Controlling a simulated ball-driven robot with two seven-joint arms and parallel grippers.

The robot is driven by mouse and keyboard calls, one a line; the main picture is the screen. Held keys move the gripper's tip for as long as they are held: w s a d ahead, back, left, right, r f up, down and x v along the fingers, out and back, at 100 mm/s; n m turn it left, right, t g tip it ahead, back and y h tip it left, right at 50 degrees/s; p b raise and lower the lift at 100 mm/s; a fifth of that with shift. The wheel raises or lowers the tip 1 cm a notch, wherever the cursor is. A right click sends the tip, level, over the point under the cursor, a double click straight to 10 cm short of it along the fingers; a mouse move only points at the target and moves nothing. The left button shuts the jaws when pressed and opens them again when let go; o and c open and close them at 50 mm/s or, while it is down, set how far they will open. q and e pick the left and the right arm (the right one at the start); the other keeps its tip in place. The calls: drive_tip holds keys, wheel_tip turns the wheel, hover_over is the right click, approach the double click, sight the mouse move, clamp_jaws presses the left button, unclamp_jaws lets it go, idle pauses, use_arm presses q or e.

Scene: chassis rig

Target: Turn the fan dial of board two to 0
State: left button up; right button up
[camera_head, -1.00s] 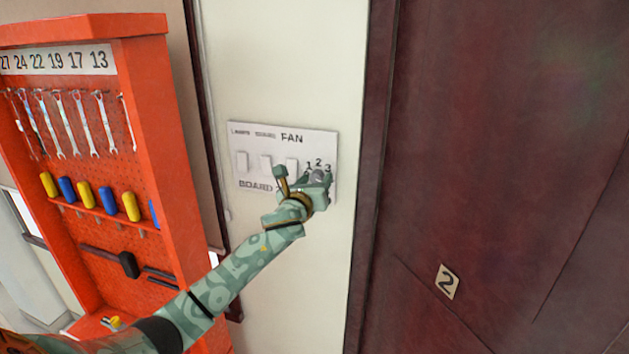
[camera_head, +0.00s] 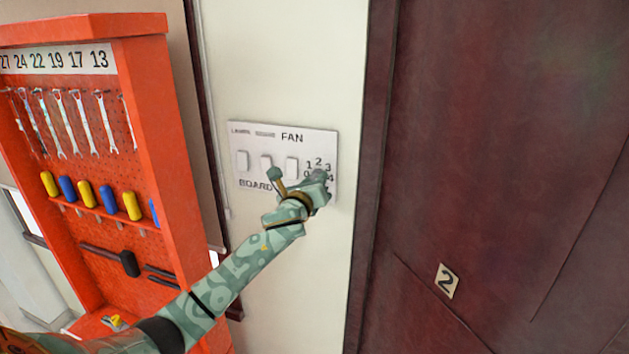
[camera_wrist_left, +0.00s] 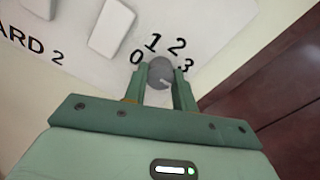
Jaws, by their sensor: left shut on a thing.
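The white switch board (camera_head: 262,135) on the wall carries the label FAN, switches and a dial with printed numbers around it. In the left wrist view its print reads "ARD 2" (camera_wrist_left: 30,45). The grey round fan dial (camera_wrist_left: 161,72) sits between the two green fingers of my left gripper (camera_wrist_left: 164,86), which is shut on it. The dial's pale mark points to the lower right, on the side of the 3, away from the 0. In the head view my left gripper (camera_head: 318,184) covers most of the dial. My right gripper is out of view.
White rocker switches (camera_head: 292,168) sit close to the left of the dial. An orange tool rack (camera_head: 172,130) with wrenches and screwdrivers stands at the left. A dark red door (camera_head: 500,150) with a 2 plate (camera_head: 447,281) is at the right.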

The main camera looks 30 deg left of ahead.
use_arm(q)
drive_tip(key=m, duration=3.4)
drive_tip(key=shift+f, duration=0.1)
idle(0.7)
drive_tip(key=o, duration=1)
